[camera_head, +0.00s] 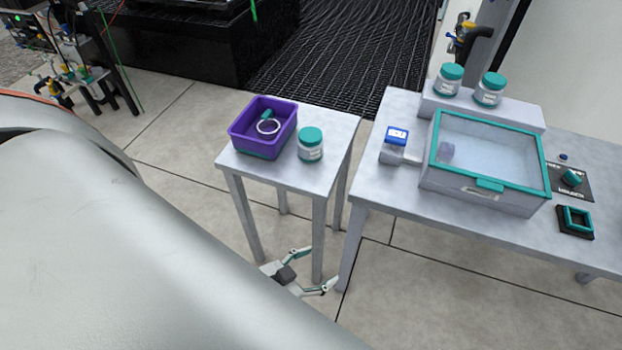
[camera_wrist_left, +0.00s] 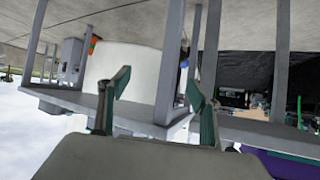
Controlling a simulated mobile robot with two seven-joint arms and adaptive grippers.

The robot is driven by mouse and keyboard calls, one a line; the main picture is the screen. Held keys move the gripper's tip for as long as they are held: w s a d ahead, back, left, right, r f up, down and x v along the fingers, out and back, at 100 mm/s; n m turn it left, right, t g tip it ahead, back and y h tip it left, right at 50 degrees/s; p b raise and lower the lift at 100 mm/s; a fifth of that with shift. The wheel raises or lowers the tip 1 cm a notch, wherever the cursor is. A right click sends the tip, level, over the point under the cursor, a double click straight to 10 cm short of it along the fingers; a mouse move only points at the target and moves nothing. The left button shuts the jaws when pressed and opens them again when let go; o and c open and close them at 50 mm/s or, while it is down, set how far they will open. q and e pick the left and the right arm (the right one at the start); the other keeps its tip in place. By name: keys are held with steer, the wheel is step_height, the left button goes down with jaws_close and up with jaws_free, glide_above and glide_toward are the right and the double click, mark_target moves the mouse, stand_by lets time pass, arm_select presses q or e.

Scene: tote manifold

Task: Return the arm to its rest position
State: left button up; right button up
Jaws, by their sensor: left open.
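My left gripper (camera_head: 311,269) is low in front of the small table's front legs in the head view, below the tabletop. Its two fingers are spread apart and nothing is between them. In the left wrist view the open fingers (camera_wrist_left: 158,100) also show, with table legs and table edges beyond them. That view appears upside down. A large pale part of my own arm fills the left of the head view. My right gripper is not in view.
The small table (camera_head: 340,125) holds a purple tote (camera_head: 246,147) with a white ring inside, and a teal-lidded jar (camera_head: 310,148). The larger table (camera_head: 390,199) holds a clear teal-rimmed box (camera_head: 485,165), a blue-screened device (camera_head: 397,137) and two more jars. Floor is open in front.

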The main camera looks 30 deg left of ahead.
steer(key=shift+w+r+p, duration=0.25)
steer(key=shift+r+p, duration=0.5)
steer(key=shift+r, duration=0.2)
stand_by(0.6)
